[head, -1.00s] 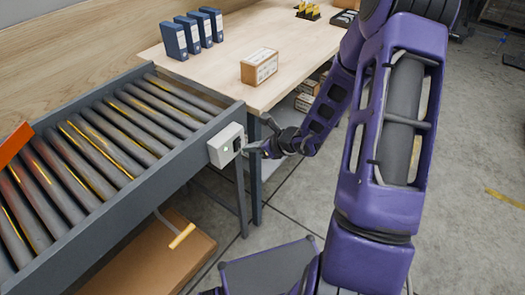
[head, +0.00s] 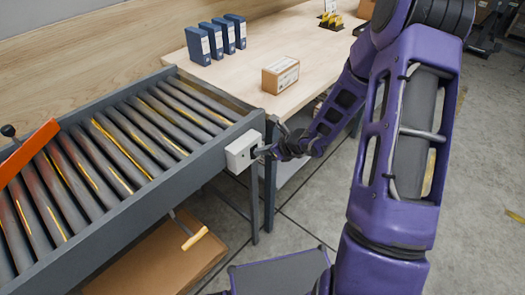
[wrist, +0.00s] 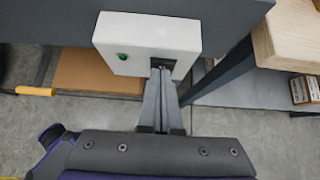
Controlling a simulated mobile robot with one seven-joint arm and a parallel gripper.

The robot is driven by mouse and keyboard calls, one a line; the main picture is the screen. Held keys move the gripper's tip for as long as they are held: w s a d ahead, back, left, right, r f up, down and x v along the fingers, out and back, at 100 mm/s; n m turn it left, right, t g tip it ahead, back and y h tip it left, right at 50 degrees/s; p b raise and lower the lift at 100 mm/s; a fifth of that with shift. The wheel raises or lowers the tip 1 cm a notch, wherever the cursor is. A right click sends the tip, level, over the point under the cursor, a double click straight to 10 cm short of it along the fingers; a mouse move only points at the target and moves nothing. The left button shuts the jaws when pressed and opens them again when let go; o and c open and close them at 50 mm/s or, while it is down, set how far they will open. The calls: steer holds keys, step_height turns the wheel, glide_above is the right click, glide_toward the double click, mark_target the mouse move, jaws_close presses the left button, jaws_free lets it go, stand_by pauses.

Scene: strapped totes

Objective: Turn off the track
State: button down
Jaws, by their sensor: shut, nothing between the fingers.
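The track is a roller conveyor (head: 110,165) with grey rollers and a dark frame. A white control box (head: 240,152) is fixed to the end of its side rail. In the wrist view the box (wrist: 145,35) shows a small green light or button (wrist: 123,57) on its left and a dark switch (wrist: 163,60) on its right. My gripper (wrist: 160,72) is shut and empty, its fingertips at the dark switch and covering part of it. I cannot tell whether they touch it. In the head view my gripper (head: 259,152) reaches the box from the right.
A wooden table (head: 300,50) stands behind the conveyor's end, with a small carton (head: 281,75) and several blue binders (head: 222,38). An orange bar (head: 28,150) crosses the rollers at left. A cardboard box (head: 160,260) lies below. Open floor is at right.

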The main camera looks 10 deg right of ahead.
steer(key=shift+r, duration=0.15)
steer(key=shift+r+p, duration=0.5)
steer(key=shift+r, duration=0.15)
steer(key=shift+d, duration=0.1)
